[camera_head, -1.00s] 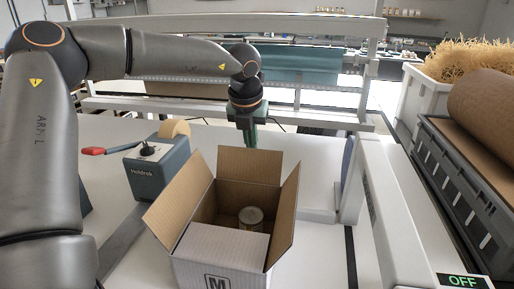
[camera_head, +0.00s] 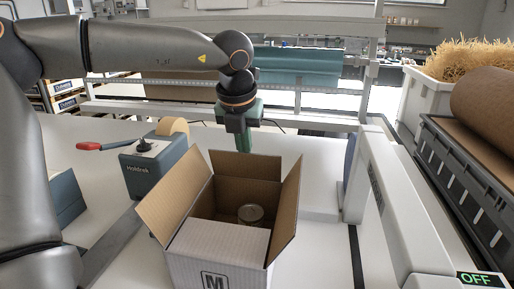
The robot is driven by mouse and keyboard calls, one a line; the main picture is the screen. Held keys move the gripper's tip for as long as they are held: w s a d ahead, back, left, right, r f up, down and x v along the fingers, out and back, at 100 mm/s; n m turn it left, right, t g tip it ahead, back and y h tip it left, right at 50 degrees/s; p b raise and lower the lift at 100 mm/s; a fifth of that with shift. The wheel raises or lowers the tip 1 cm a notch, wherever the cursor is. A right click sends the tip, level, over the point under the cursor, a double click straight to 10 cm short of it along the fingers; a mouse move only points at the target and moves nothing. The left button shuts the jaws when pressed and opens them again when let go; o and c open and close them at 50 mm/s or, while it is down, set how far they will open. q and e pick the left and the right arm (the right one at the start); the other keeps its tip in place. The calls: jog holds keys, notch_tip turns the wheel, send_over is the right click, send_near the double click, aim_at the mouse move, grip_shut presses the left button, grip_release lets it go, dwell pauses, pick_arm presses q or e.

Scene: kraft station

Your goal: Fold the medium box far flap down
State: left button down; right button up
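The medium box (camera_head: 218,252), white outside with an M on its front and brown inside, stands on the white table. The far flap (camera_head: 245,165) stands up, and the left flap (camera_head: 176,196) and right flap (camera_head: 286,207) splay outward. My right gripper is out of view.
A blue-grey tape dispenser (camera_head: 155,170) with a red handle stands left of the box. A white frame (camera_head: 385,205) with an OFF display stands at the right. A grey crate with a brown paper roll (camera_head: 486,112) is further right.

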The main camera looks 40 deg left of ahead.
pick_arm(q)
jog(key=shift+s+d+f+b, duration=0.4)
jog(key=shift+s+b, duration=0.2)
jog(key=shift+b, duration=0.25)
jog(key=shift+s+d+f+b, duration=0.15)
jog(key=shift+s+d+b, duration=0.1)
jog(key=shift+s+b, duration=0.2)
jog(key=shift+s+d+f+b, duration=0.1)
jog(key=shift+s+d+b, duration=0.2)
jog(key=shift+s, duration=0.25)
jog(key=shift+s+d+f+b, duration=0.1)
jog(key=shift+s+f+b, duration=0.1)
jog(key=shift+f+b, duration=0.35)
jog(key=shift+s+d+f+b, duration=0.1)
jog(key=shift+s+f+b, duration=0.2)
jog(key=shift+b, duration=0.35)
jog(key=shift+w+f+b, duration=0.1)
jog(key=shift+f+b, duration=0.5)
jog(key=shift+f, duration=0.05)
